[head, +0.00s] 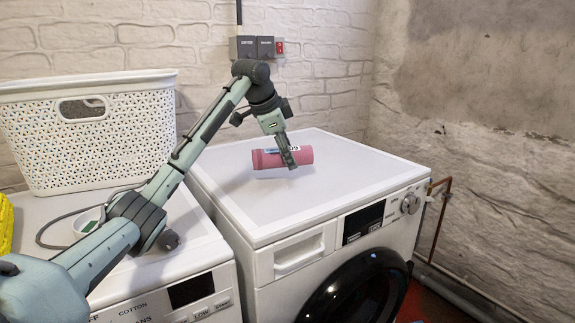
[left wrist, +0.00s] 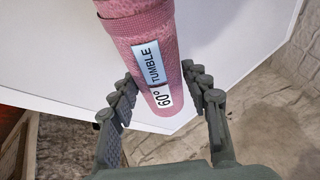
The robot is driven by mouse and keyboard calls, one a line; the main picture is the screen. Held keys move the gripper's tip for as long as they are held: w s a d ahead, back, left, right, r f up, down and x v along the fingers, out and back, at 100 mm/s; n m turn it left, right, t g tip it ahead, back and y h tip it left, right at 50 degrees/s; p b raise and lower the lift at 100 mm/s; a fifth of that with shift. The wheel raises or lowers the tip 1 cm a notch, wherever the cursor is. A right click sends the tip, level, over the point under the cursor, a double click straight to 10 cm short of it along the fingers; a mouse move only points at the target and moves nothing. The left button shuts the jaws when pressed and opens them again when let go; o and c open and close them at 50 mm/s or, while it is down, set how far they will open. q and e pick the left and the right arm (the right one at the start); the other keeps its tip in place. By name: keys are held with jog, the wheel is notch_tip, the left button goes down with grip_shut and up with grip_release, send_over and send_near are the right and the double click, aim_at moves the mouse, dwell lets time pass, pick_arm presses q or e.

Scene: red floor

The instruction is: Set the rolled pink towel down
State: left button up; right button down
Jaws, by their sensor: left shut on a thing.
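The rolled pink towel (head: 304,155) is held in my left gripper (head: 287,151) over the top of the right-hand white washing machine (head: 235,205). It lies roughly level, and a shadow shows on the top below it, so it seems to be a little above the surface. In the left wrist view the towel (left wrist: 133,28) passes between the two fingers (left wrist: 160,100), with a label reading "60° TUMBLE" facing the camera. Part of the towel is hidden behind a finger in the head view. My right gripper is not in view.
A white perforated laundry basket (head: 105,150) stands on the left-hand machine (head: 205,255), with a cable and a small white dish-like item (head: 87,222) in front. A yellow thing (head: 5,225) is at the left edge. The right machine's top is otherwise clear; brick walls stand behind.

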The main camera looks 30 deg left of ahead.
pick_arm(q)
jog(key=shift+f, duration=1.85)
jog(key=shift+f, duration=0.2)
jog(key=o, duration=1.2)
jog(key=shift+o, duration=0.2)
jog(key=shift+r, duration=0.1)
jog(key=shift+s+r, duration=0.15)
jog(key=shift+r, duration=0.2)
jog(key=v, duration=1.1)
jog(key=shift+s+r, duration=0.15)
jog(key=shift+r, duration=0.05)
jog(key=shift+a, duration=0.1)
